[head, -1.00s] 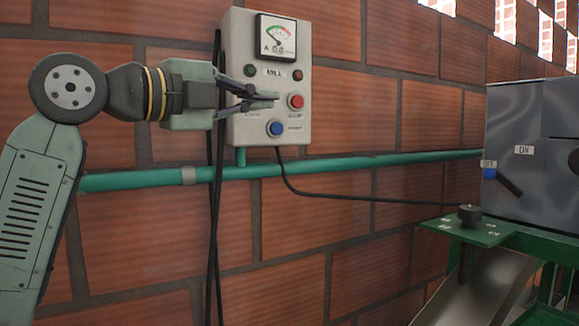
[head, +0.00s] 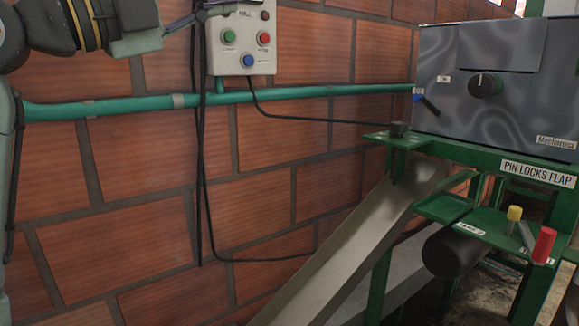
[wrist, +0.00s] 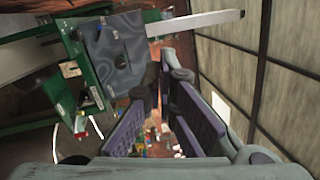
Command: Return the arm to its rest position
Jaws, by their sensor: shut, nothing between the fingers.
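My gripper (head: 232,10) is at the top left of the head view, in front of the upper part of a grey control box (head: 213,62) on the brick wall. I cannot tell the exact gap between them. Its fingers are shut with nothing between them. The wrist view shows the two dark purple fingers (wrist: 163,85) from behind. My arm comes in from the left edge of the head view. The box carries a green button (head: 229,36), a red button (head: 263,38) and a blue button (head: 248,60). The top of the box is cut off.
A green pipe (head: 320,92) runs along the wall, with black cables hanging below the box. At the right stands a grey machine (head: 450,100) with a dark knob (head: 485,85), on a green frame. A metal chute (head: 350,240) slopes down from it. Yellow (head: 514,213) and red (head: 544,245) handles sit below.

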